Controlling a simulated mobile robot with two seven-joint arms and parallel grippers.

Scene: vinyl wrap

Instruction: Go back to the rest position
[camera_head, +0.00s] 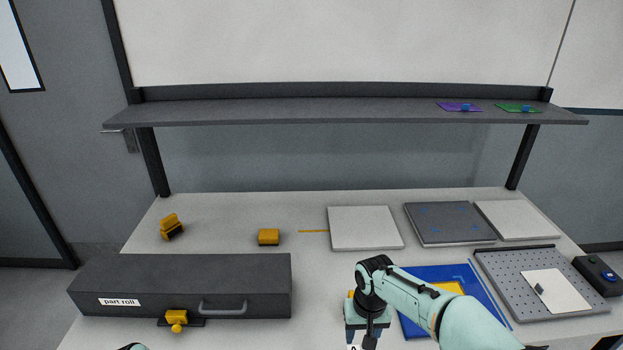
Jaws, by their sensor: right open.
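My right arm comes in from the lower right, pale green with a black wrist joint. My right gripper (367,338) points down near the front of the table, left of the blue sheet, and is cut off by the bottom edge. It is open; I cannot tell what lies between its fingers. A small yellow thing is partly hidden behind the wrist. Only a sliver of pale green shows at the bottom left edge, perhaps my left arm; my left gripper is not in view.
A dark box labelled "part roll" (180,282) stands at left, a yellow tool (176,318) at its front. Yellow blocks (269,237), pale panels (364,228), a blue sheet (408,322) and a perforated plate (500,283) lie on the table. A shelf (300,112) spans the back.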

